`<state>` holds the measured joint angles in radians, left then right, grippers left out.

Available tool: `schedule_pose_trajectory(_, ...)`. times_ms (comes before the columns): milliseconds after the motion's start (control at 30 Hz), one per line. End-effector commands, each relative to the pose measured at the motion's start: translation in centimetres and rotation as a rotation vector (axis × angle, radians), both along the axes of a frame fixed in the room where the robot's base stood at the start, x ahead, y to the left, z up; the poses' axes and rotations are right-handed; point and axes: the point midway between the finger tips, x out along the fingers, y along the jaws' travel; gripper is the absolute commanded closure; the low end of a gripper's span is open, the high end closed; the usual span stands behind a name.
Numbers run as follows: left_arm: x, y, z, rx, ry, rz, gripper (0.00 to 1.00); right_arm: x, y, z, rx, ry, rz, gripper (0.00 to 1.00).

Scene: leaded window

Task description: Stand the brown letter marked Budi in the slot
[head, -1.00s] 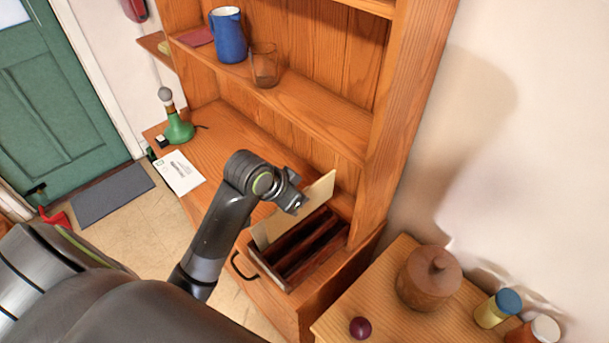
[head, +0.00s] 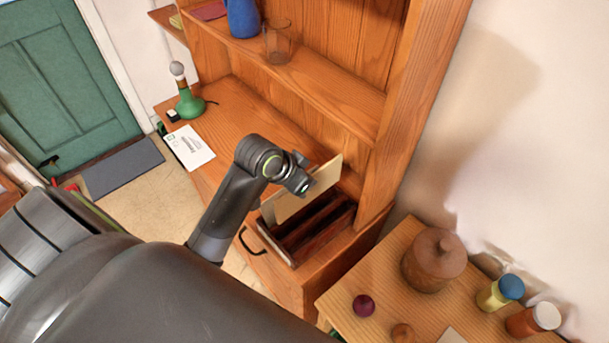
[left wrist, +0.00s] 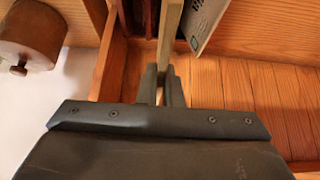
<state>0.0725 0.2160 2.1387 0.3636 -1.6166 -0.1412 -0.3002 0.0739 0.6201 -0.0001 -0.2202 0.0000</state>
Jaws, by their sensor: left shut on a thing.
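A plain tan-brown letter (head: 322,184) stands on edge in my left gripper (head: 304,188). In the left wrist view my left gripper (left wrist: 162,78) is shut on the letter (left wrist: 169,38), seen edge-on. No name shows on the sides in view. The dark wooden rack with long slots (head: 289,262) sits on the cabinet top, and part of it shows in the left wrist view (left wrist: 137,25). The letter is upright at the rack's far side, roughly along its slots. I cannot tell whether its lower edge is inside a slot. My right gripper is not in view.
A white printed sheet (head: 188,147) lies on the cabinet top near a green lamp (head: 188,105). A blue jug (head: 242,18) and a glass (head: 278,42) stand on the shelf above. A side table at right holds a lidded brown pot (head: 433,262) and small jars.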

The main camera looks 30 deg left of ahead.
Motion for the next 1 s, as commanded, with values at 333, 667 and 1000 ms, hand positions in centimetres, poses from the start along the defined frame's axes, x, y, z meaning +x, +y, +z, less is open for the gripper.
schedule_pose_trajectory(333, 0.0, 0.0, -3.1, 0.001, 0.002, 0.0, 1.0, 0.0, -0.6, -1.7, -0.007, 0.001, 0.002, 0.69)
schedule_pose_trajectory(667, 0.0, 0.0, -5.7, 0.001, 0.002, 0.0, 1.0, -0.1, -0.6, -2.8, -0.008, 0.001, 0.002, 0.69)
schedule_pose_trajectory(1000, 0.0, 0.0, -8.4, -0.001, 0.002, 0.0, 1.0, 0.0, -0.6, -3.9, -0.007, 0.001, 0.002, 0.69)
